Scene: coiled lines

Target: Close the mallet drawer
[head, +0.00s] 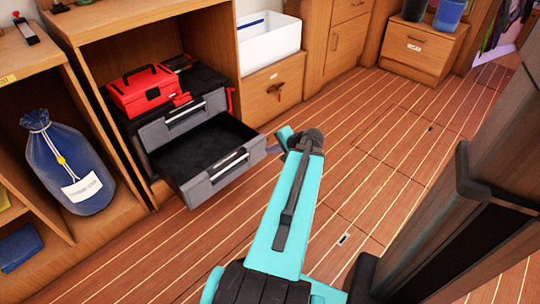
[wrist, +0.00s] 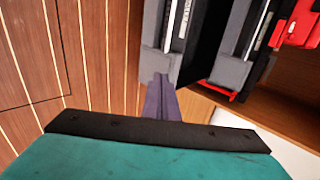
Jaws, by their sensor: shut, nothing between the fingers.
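A grey and black drawer unit stands in a wooden cubby, and its lower drawer (head: 210,190) is pulled well out over the floor. I cannot read a label naming it the mallet drawer; its visible dark inside looks empty. The drawer's grey front also shows in the wrist view (wrist: 155,62). The upper drawer (head: 183,122) sits much farther back. My gripper (head: 272,149) is shut and empty at the right end of the open drawer's front. In the wrist view its fingertips (wrist: 161,76) overlap the front's lower end; whether they touch is unclear.
A red toolbox (head: 148,91) sits on the drawer unit. A blue bag (head: 65,165) fills the left cubby. A white bin (head: 269,42) stands on a wooden cabinet (head: 273,92) to the right. The plank floor (head: 385,140) right of my arm is largely clear.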

